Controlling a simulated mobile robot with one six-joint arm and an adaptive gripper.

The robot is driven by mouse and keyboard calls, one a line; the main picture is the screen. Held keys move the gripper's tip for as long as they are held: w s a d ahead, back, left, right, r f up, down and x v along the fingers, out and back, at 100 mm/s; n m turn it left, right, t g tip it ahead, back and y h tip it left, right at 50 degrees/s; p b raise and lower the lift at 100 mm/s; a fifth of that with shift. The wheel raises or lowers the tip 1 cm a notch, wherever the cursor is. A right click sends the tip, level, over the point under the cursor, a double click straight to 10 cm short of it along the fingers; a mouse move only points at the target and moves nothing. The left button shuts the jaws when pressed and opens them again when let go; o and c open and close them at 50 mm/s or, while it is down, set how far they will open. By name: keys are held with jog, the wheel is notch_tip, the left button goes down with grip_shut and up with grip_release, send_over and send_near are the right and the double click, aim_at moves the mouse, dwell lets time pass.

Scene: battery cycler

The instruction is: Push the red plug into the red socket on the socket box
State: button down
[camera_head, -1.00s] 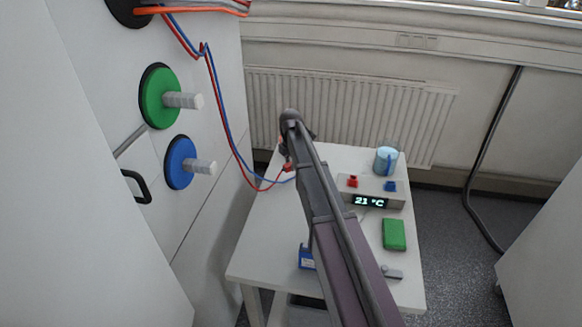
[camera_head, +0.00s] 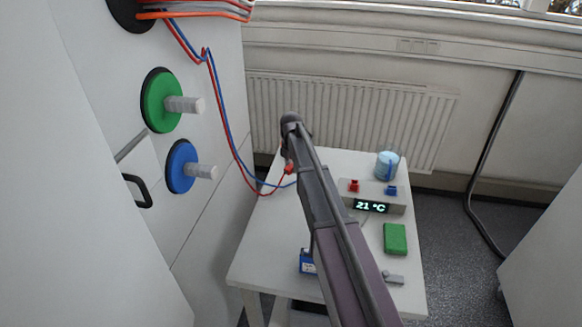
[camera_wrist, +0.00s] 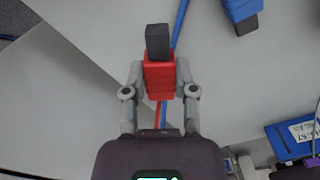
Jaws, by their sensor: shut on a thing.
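In the wrist view my gripper (camera_wrist: 160,72) is shut on the red plug (camera_wrist: 159,78), with one finger on each side of its red body. The plug's dark tip (camera_wrist: 157,42) points away from the gripper. In the head view the red plug (camera_head: 289,169) shows beside my arm's far end, at the table's left side; my arm hides most of the gripper. The socket box (camera_head: 399,206) stands on the table to the right of the plug, clearly apart from it. Its red socket (camera_head: 353,186) is on top at the left, with the blue socket (camera_head: 391,190) to its right.
Red and blue cables hang from the cabinet to the table (camera_head: 262,235). A blue plug (camera_wrist: 240,10) lies near the top of the wrist view. A blue labelled block (camera_head: 307,263), a green block (camera_head: 395,239) and a light-blue cylinder (camera_head: 386,166) stand on the table.

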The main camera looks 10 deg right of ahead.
aim_at(291, 181)
jog(key=shift+f, duration=0.15)
jog(key=shift+f+b, duration=2.15)
jog(key=shift+b, duration=0.1)
jog(key=shift+c, duration=1.7)
grip_release()
jog(key=shift+r, duration=0.15)
